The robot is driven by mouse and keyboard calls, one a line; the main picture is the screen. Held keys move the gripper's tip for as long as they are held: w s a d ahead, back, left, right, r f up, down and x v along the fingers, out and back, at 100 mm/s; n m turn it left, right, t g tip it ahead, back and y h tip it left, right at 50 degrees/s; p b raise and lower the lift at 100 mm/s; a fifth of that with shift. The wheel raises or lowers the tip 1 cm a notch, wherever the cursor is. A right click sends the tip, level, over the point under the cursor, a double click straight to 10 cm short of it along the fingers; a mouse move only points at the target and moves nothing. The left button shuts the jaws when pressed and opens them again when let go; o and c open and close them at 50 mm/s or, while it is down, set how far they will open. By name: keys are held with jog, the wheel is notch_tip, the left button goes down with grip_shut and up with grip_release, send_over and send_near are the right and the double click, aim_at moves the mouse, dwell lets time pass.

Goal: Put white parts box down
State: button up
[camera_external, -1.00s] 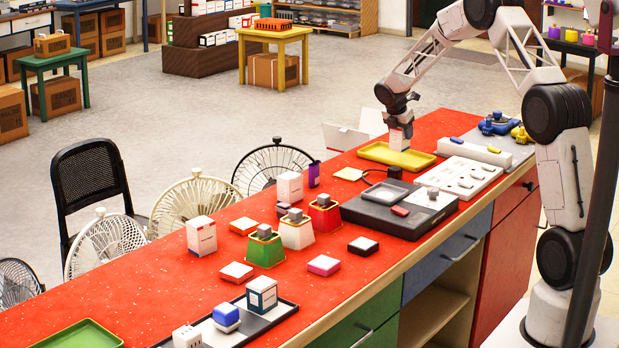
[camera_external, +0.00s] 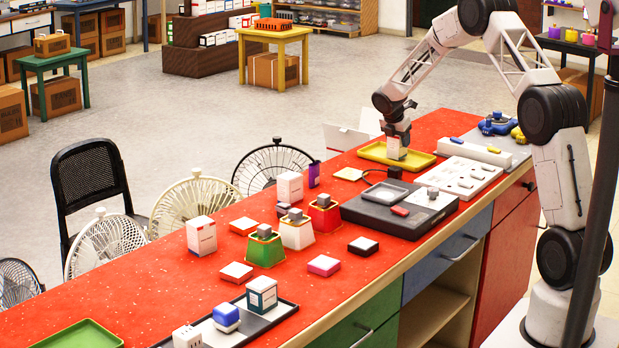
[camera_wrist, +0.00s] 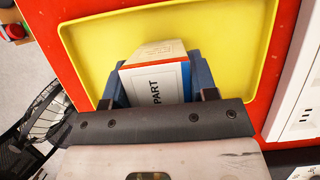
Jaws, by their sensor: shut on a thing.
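The white parts box (camera_external: 397,150) is upright in my gripper, over the yellow tray (camera_external: 372,154). Its bottom is at the tray floor or very close above it; I cannot tell if it touches. In the wrist view the box (camera_wrist: 157,78) shows a white face with "PART" lettering, a blue side and an orange edge. My gripper (camera_external: 398,138) is shut on the box, and its blue-grey fingers (camera_wrist: 160,85) lie on both sides of it. The yellow tray (camera_wrist: 225,40) around the box looks empty.
A white tray with small parts (camera_external: 458,177) and a long white box (camera_external: 477,151) stand right of the yellow tray. A grey case (camera_external: 385,194) is in front. Several small boxes and coloured holders stand further left on the red counter (camera_external: 190,275).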

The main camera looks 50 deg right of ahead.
jog(key=shift+f, duration=0.35)
jog(key=o, duration=0.9)
jog(key=shift+o, duration=0.2)
jog(key=shift+r, duration=0.15)
jog(key=v, duration=1.2)
